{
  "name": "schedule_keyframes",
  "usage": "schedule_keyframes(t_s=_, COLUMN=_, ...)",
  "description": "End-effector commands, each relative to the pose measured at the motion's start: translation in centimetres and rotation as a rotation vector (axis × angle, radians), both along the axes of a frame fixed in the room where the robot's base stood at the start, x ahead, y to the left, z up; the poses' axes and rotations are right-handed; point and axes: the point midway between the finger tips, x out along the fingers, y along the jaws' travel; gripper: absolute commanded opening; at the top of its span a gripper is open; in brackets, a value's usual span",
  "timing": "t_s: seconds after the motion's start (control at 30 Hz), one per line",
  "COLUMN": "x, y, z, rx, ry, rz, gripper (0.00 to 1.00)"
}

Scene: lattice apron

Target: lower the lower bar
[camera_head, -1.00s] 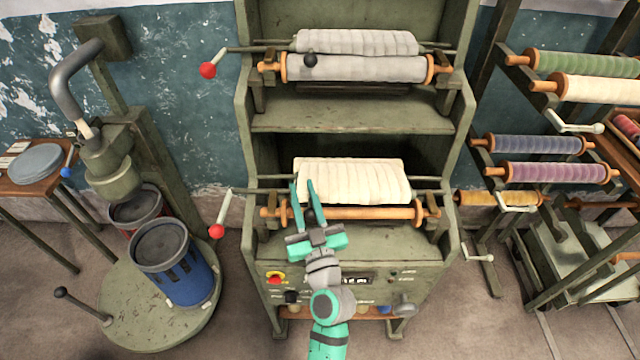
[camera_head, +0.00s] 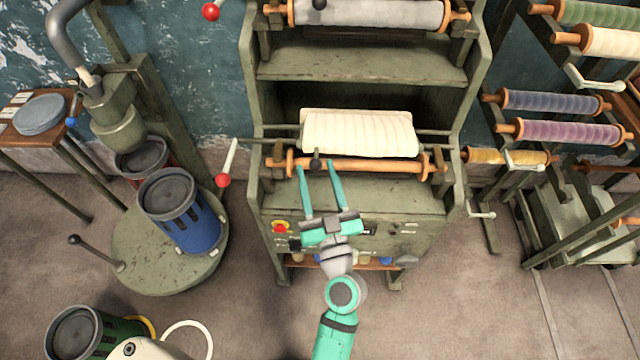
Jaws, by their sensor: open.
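The lower bar (camera_head: 375,166) is an orange wooden rod with end discs, lying level across the lower bay of the green machine, just in front of a cream cloth roll (camera_head: 360,133). A black knob (camera_head: 316,160) stands up near the left part of the bar. My gripper (camera_head: 319,168) is open and empty, with its teal fingers pointing away from me. Its fingertips appear on either side of the knob in the picture. I cannot tell whether they touch the knob or bar.
The upper bay holds a grey roll (camera_head: 370,14). A red-ended crank (camera_head: 228,165) sticks out left of the lower bay. The machine's control panel (camera_head: 400,235) is below the bar. Blue bin (camera_head: 185,225) stands left; a rack of coloured rolls (camera_head: 550,130) stands right.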

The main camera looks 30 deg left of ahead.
Motion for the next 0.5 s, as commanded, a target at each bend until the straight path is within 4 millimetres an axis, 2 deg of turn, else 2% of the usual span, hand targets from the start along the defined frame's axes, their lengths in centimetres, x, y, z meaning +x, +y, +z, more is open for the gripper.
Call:
schedule_keyframes(t_s=0.2, x=-1.6, y=-1.4, z=-0.6, rx=0.0, ry=0.001, rz=-0.001, gripper=0.44)
schedule_keyframes(t_s=0.5, x=-2.0, y=-1.8, z=-0.7, rx=0.0, ry=-0.001, rz=-0.003, gripper=0.44)
